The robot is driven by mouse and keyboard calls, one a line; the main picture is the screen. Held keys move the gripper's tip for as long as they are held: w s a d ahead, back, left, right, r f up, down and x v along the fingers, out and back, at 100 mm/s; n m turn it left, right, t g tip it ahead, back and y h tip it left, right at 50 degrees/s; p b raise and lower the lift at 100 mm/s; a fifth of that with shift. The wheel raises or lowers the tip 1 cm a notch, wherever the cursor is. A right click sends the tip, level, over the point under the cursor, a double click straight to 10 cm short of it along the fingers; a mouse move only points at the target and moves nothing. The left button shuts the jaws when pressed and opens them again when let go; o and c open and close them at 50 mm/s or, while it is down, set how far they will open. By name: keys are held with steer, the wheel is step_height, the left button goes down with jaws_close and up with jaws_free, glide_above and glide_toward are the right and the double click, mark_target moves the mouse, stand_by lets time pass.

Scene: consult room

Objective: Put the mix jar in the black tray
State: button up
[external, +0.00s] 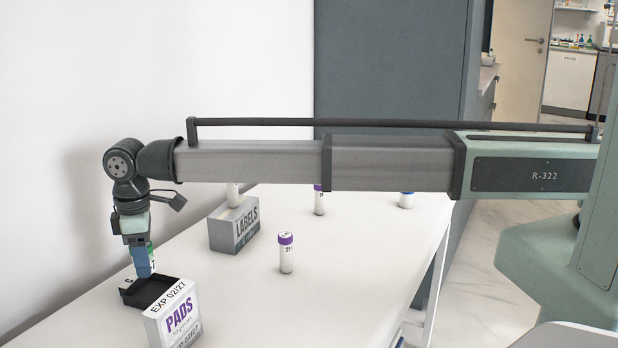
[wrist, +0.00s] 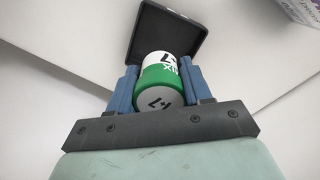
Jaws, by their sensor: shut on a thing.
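The mix jar (wrist: 161,82), white with a green band and lettering, sits between the two blue fingers of my gripper (wrist: 160,70) in the wrist view. My gripper (external: 144,272) is shut on it, pointing down at the left of the table in the external view. Only a green and white sliver of the jar (external: 151,256) shows there. The black tray (external: 160,292) lies below the fingertips, partly hidden by the PADS box. In the wrist view the tray (wrist: 168,28) is beyond the jar. I cannot tell whether the jar touches it.
The PADS box (external: 173,318) stands close in front of the tray. A LABELS box (external: 234,232) stands behind it, to the right. A purple-capped vial (external: 286,254) stands mid-table, with another (external: 319,202) and a blue-capped one (external: 406,201) farther back. The table's right front is clear.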

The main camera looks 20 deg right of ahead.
mark_target(151, 294)
steer(key=shift+f, duration=2.75)
steer(key=shift+f, duration=0.15)
steer(key=o, duration=0.7)
steer(key=shift+o, duration=0.2)
step_height(151, 294, up, 12)
steer(key=shift+r, duration=0.2)
